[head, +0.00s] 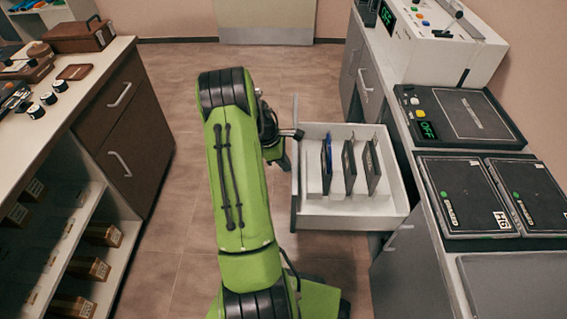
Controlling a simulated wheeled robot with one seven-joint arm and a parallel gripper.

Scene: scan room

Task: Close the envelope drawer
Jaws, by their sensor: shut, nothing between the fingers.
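The envelope drawer (348,214) is a white tray pulled out from the grey cabinet on the right. Its front panel (294,190) faces left, toward the aisle. Several thin dark sleeves (350,166) stand upright inside it between dividers, one with a blue edge. My gripper (291,134) is shut and empty, at the far part of the drawer front near its top edge. My green arm hides part of the gripper, and I cannot tell whether it touches the panel.
The right counter (440,236) carries flat black devices (465,195) and a white machine (443,45). A left counter (95,66) has a brown case (78,37), with closed drawers (125,125) and shelved boxes below. The aisle floor (180,75) between them is clear beyond my arm.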

